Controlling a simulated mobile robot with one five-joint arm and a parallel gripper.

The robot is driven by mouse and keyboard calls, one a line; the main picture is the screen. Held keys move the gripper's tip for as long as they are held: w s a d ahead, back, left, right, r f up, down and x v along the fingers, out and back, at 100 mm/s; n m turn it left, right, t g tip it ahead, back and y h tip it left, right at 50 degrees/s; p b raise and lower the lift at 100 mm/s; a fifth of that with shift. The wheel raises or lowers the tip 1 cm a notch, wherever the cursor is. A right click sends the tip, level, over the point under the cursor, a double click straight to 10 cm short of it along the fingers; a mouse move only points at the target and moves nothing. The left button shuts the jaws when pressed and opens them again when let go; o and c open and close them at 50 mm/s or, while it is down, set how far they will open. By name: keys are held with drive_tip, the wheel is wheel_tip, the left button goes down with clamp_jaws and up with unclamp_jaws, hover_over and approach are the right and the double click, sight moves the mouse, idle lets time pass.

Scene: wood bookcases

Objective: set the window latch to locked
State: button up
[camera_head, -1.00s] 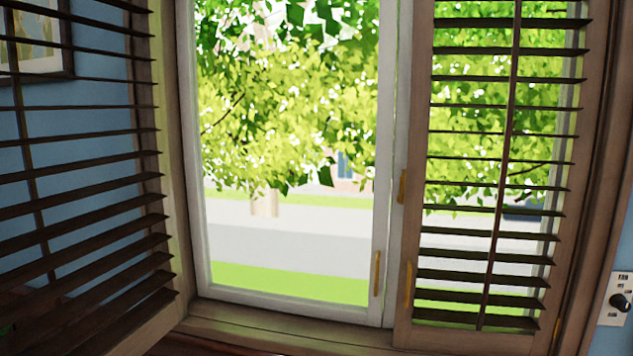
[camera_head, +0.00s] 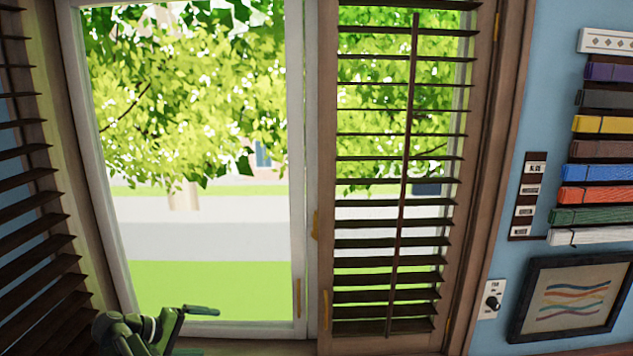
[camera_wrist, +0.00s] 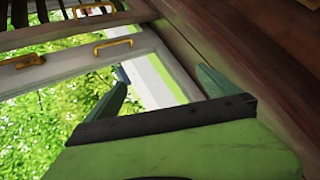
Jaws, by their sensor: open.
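The window (camera_head: 302,160) has a white frame. A small brass piece (camera_head: 315,224), probably the latch, sits on the frame's right upright beside the shutter. It also shows in the wrist view (camera_wrist: 24,62). Whether it is locked I cannot tell. A brass pull handle (camera_head: 298,298) is lower on the sash; the wrist view shows it too (camera_wrist: 113,45). My gripper (camera_head: 200,310) is low in front of the window, left of the brass pieces and touching none. In the wrist view my gripper (camera_wrist: 163,76) is open and empty, its two green fingers apart.
A slatted shutter (camera_head: 395,200) covers the right pane and has its own brass handle (camera_head: 324,305). Another shutter (camera_head: 30,180) stands folded out at the left. A wall switch (camera_head: 492,302) and a framed picture (camera_head: 575,300) are at the right. The space before the glass looks clear.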

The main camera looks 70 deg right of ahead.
sight(316, 225)
drive_tip(key=s+d+r+m+g+h+p, duration=0.1)
drive_tip(key=s+d+r+g+p, duration=0.15)
drive_tip(key=s+d+r, duration=0.4)
drive_tip(key=s+d+r+m+g+h+p, duration=0.1)
drive_tip(key=d+r+m+g+p, duration=0.15)
drive_tip(key=r, duration=0.75)
drive_tip(key=s+d+r+g+h+p, duration=0.1)
drive_tip(key=s+d+r+g+p, duration=0.25)
drive_tip(key=r, duration=0.55)
drive_tip(key=shift+t, duration=0.75)
drive_tip(key=x, duration=0.6)
drive_tip(key=f+x, duration=0.1)
drive_tip(key=x, duration=1.1)
drive_tip(key=shift+d+f+b, duration=0.2)
drive_tip(key=shift+d+b, duration=0.05)
drive_tip(key=shift+b, duration=0.05)
